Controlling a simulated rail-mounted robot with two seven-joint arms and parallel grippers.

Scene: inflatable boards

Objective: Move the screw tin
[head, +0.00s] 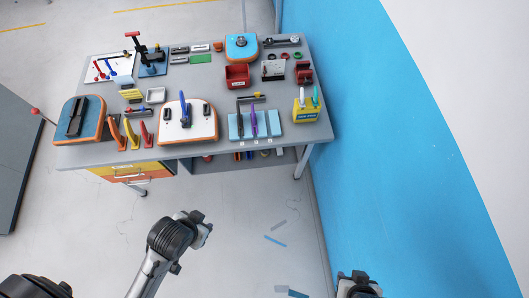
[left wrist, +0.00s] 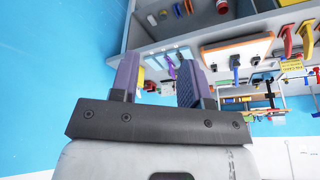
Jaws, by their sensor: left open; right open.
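A small pale open dish (head: 155,95), which looks like the screw tin, sits on the grey workbench (head: 225,152) behind the white board with orange edge (head: 190,130). It is too small to see what it holds. My left gripper (left wrist: 160,66) shows in the left wrist view with its two purple fingers apart and nothing between them. My right gripper (head: 358,284) is at the bottom edge of the head view, partly cut off, in front of the bench and well away from the dish.
A red bin (head: 237,77), a blue tray (head: 243,125), a yellow tool holder (head: 305,108) and orange and red clamps (head: 131,134) crowd the bench. A blue wall (head: 370,130) stands close on the right. The floor before the bench is mostly clear.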

